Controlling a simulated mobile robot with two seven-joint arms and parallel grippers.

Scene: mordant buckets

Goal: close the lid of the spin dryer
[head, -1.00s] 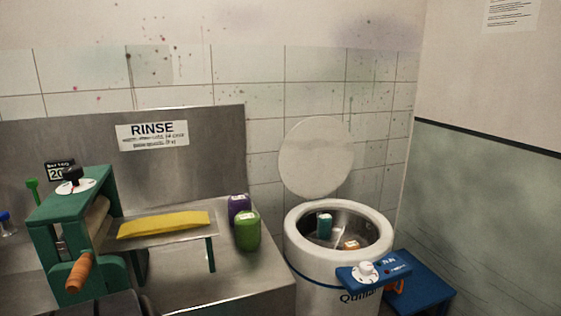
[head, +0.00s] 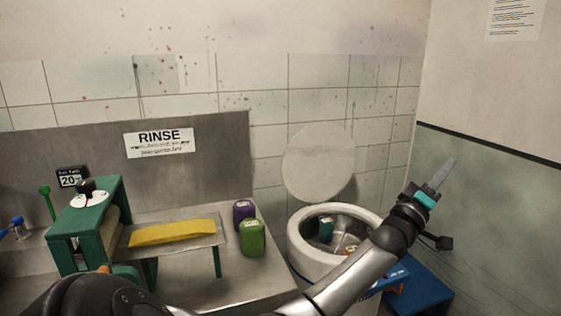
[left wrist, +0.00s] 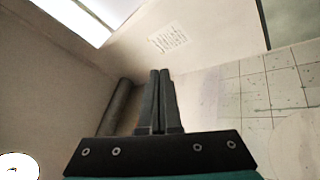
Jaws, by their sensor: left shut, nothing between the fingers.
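The spin dryer (head: 301,250) is a white drum right of the steel counter. Its round pale lid (head: 318,165) stands open, upright at the back of the drum against the tiled wall. My left gripper (head: 447,170) is to the right of the lid and above the drum, pointing up, apart from both. It is shut and empty; its closed fingers also show in the left wrist view (left wrist: 160,78). My left arm hides the dryer's front right and part of its blue control panel (head: 393,276). My right gripper is out of view.
The steel counter (head: 225,282) at left holds a green roller press (head: 100,212), a yellow cloth (head: 172,232), a green jar (head: 252,238) and a purple jar (head: 243,212). A blue step (head: 425,292) stands right of the dryer. The right wall is close.

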